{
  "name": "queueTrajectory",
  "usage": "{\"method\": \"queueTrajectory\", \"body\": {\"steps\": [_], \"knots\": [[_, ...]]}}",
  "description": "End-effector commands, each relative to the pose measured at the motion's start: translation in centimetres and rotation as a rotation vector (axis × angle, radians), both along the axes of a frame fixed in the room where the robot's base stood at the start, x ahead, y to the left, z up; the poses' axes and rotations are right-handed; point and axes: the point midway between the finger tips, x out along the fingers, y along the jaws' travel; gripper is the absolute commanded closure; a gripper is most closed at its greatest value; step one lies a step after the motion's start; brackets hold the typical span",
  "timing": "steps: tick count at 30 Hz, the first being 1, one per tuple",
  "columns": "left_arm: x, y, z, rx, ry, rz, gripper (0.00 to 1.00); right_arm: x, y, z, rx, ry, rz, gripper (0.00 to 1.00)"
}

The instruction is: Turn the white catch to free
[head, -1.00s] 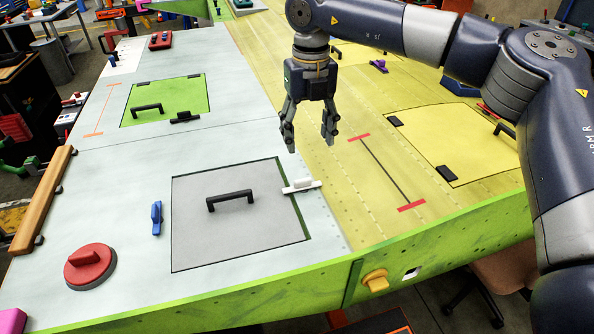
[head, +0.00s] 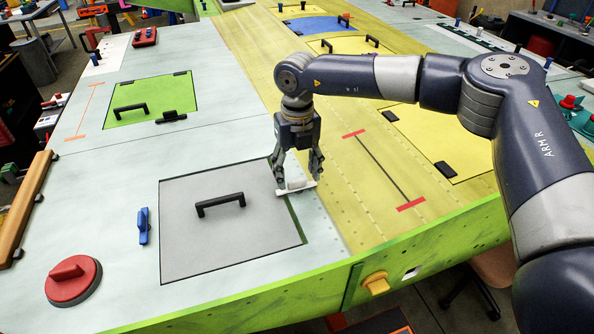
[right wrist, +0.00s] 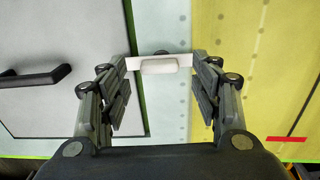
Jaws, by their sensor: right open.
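The white catch (head: 297,187) sits at the right edge of the grey panel (head: 225,245), lying across the panel's edge onto the pale skin. It also shows in the right wrist view (right wrist: 159,65), lying crosswise between the fingers. My right gripper (head: 297,180) is open, with its fingers pointing down around the ends of the catch; in the right wrist view (right wrist: 160,85) one finger is on each side. I cannot tell whether the fingers touch it. My left gripper is not in view.
The grey panel has a black handle (head: 220,204). A blue catch (head: 143,226) and a red round knob (head: 73,281) are to its left. A green panel (head: 140,118) lies farther back. The skin just right of the white catch is clear.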

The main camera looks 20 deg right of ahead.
Motion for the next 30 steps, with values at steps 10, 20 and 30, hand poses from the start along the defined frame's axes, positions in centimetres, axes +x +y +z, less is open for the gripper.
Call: {"method": "queueTrajectory", "body": {"steps": [10,20,30], "knots": [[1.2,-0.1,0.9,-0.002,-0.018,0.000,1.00,0.1,0.0,-2.1,0.000,-0.002,-0.001,0.42],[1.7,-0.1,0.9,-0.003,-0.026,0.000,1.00,0.0,0.0,-2.1,0.000,-0.001,-0.001,0.78],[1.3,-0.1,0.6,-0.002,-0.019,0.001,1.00,0.0,0.0,-2.2,-0.001,-0.001,0.013,0.86]]}}
